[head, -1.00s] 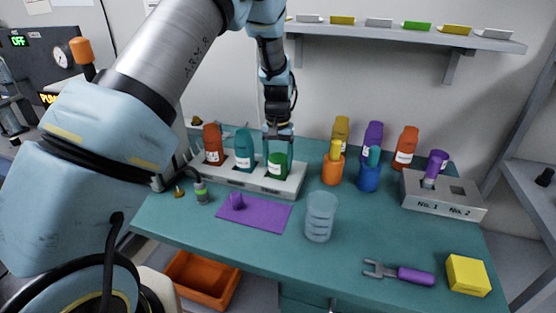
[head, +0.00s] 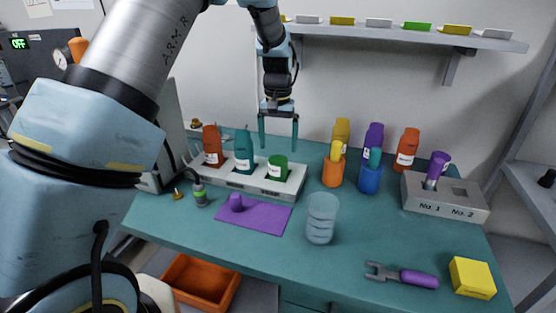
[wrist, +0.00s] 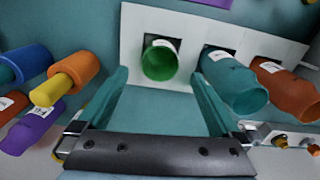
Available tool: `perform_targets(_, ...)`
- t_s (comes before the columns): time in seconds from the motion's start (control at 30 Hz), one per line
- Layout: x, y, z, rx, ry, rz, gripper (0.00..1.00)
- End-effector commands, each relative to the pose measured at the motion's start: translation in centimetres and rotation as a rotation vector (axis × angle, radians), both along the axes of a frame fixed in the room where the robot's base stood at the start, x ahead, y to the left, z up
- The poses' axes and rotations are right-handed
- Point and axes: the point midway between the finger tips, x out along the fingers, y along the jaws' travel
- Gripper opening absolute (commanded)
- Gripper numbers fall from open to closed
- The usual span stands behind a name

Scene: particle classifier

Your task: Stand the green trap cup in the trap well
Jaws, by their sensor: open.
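The green trap cup (head: 278,168) stands in the right-hand square hole of the white block (head: 240,184), with its label facing out. In the wrist view the green cup (wrist: 160,60) shows its open mouth and sits in its hole. My gripper (head: 278,148) is open and empty, raised above and behind the cup. In the wrist view my gripper's fingers (wrist: 160,85) are spread wide, apart from the cup.
A teal bottle (head: 243,152) and a rust-red bottle (head: 212,146) fill the block's other holes. An orange cup (head: 333,172) and a blue cup (head: 369,180) stand to the right.

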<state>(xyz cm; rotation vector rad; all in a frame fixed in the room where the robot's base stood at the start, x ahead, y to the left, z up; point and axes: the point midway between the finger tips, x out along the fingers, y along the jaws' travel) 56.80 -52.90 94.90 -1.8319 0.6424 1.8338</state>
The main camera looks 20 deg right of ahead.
Motion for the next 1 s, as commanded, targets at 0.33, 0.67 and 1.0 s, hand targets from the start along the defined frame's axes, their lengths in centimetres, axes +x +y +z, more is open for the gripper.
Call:
perform_targets(0.33, 0.1, 0.0, 4.7, -0.001, -0.002, 0.000, 1.00)
perform_targets(0.67, 0.6, 2.1, 5.3, -0.004, 0.000, 0.033, 1.00)
perform_targets(1.0, -1.3, 24.4, 5.8, -0.054, -0.057, 0.364, 1.00)
